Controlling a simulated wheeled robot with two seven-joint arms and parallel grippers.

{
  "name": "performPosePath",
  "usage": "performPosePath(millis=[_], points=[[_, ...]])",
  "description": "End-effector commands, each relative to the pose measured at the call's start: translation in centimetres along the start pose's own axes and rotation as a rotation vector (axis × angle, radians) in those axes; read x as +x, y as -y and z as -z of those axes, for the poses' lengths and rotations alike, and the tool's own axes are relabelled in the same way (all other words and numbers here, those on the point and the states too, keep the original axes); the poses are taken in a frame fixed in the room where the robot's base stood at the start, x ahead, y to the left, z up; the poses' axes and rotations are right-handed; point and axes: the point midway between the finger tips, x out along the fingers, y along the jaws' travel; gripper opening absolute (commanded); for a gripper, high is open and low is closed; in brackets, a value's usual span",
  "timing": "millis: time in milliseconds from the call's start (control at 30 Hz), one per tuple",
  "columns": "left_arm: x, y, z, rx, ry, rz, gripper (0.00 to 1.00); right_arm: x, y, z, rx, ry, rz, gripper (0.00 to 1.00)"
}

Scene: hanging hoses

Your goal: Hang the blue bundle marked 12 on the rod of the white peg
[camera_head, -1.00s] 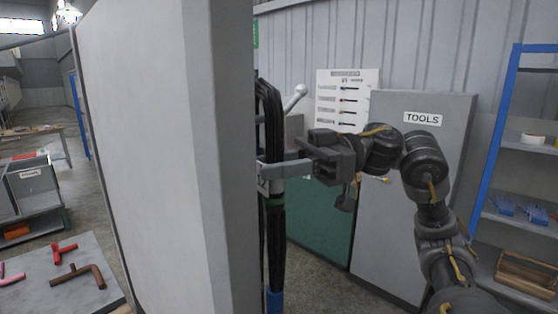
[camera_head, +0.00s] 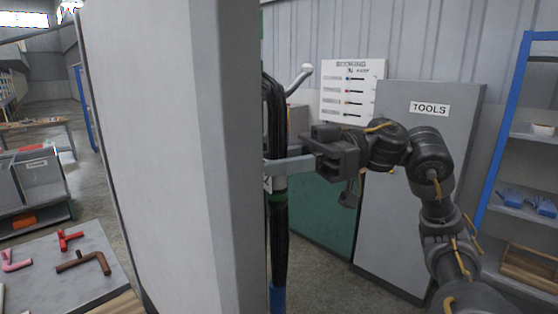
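A dark hose bundle (camera_head: 279,240) hangs upright at the right edge of a tall grey panel, which hides its left side. It has a green band and a blue lower end (camera_head: 277,298). A white tag (camera_head: 268,184) shows partly, its number unreadable. My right gripper (camera_head: 274,170) reaches in from the right with its fingers at the bundle by the tag, and looks shut on it. The white peg's rod (camera_head: 297,82), with a ball tip, angles up just right of the bundle's top loop. I cannot tell whether the loop is around the rod. My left gripper is not in view.
The tall grey panel (camera_head: 160,150) blocks the centre-left. A grey tools cabinet (camera_head: 420,180), a green panel (camera_head: 325,210) and a blue-framed shelf (camera_head: 505,130) stand behind my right arm. A table (camera_head: 60,285) with pipe pieces is at lower left.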

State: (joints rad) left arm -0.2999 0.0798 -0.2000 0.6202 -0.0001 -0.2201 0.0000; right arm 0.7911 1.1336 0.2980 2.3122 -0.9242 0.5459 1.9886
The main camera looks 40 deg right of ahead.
Motion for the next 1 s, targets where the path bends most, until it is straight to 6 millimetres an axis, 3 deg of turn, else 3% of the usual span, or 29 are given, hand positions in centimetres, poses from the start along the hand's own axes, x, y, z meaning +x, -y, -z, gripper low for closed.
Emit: performPosePath(millis=[267,300,500,800,1000], points=[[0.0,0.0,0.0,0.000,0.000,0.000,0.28,0.0,0.0,0.1,-0.002,-0.003,-0.001,0.00],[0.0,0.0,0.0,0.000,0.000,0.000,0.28,0.0,0.0,0.1,-0.002,-0.003,-0.001,0.31],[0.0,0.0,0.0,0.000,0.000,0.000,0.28,0.0,0.0,0.1,-0.001,-0.001,0.000,0.55],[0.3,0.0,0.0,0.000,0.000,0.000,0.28,-0.2,-0.1,-0.2,0.003,0.002,-0.001,0.55],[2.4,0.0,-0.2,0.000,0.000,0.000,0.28,-2.9,-0.1,-0.7,0.002,0.001,-0.005,0.55]])
